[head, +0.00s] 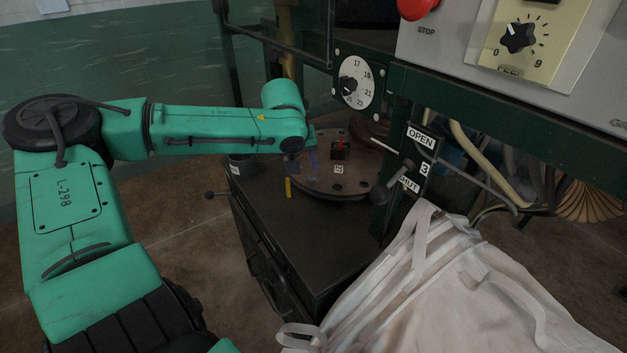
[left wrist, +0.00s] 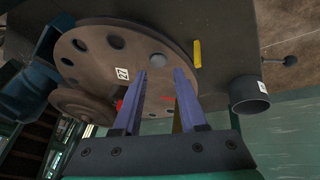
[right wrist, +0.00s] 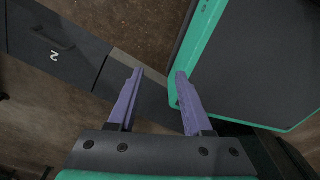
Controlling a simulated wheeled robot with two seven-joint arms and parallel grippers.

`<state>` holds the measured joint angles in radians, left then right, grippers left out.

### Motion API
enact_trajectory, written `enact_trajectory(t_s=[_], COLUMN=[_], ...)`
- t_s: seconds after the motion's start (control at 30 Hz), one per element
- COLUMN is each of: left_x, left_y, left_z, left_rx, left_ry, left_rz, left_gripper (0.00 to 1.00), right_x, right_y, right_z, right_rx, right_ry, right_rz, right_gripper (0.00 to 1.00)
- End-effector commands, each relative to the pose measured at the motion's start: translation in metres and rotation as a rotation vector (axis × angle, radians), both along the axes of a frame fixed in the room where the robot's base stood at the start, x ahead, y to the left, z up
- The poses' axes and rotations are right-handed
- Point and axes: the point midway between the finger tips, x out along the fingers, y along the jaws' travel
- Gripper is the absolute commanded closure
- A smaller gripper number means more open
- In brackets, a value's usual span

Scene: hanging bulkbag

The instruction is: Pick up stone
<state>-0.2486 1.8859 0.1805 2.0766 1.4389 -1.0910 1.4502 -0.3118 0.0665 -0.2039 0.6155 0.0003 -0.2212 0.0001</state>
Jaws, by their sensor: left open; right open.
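A smooth grey rounded lump, which looks like the stone (left wrist: 157,60), sits at one of the holes near the rim of a round brown plate (left wrist: 90,45) in the left wrist view. My left gripper (left wrist: 161,74) is open, with its two purple fingers pointing at the lump. It appears just beyond the fingertips, between their lines; I cannot tell the exact gap. In the head view my left gripper (head: 312,158) is over the left part of the plate (head: 325,187), and I cannot make out the stone there. My right gripper (right wrist: 160,73) is open and empty above the floor.
A dark cup (head: 242,165) is at the cabinet's back left. A black block with a red part (head: 340,150) is on the plate. A white bulk bag (head: 450,290) fills the lower right.

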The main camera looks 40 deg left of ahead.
Motion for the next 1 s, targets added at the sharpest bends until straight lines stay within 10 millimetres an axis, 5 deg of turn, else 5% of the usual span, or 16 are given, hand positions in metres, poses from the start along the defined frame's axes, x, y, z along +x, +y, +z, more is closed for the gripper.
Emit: enact_trajectory(t_s=[0.33, 0.6, 0.73, 1.0], left_x=[0.020, 0.022, 0.022, 0.021], left_y=[0.005, 0.005, 0.005, 0.005], left_z=[-0.049, -0.055, -0.056, -0.058], left_rx=[0.002, -0.004, -0.006, -0.006], left_ry=[0.003, 0.002, 0.003, 0.007], left_rz=[-0.001, -0.001, -0.001, 0.000], left_gripper=[0.59, 0.59, 1.00, 1.00], right_x=[0.013, 0.012, 0.012, 0.011], right_y=[-0.008, -0.011, -0.011, -0.011], right_z=[-0.003, -0.003, -0.003, -0.003], right_rx=[-0.011, -0.014, -0.015, -0.014], right_ry=[-0.021, -0.019, -0.020, -0.018], right_rz=[0.001, 0.000, 0.000, 0.000], right_gripper=[0.50, 0.50, 0.50, 0.50])
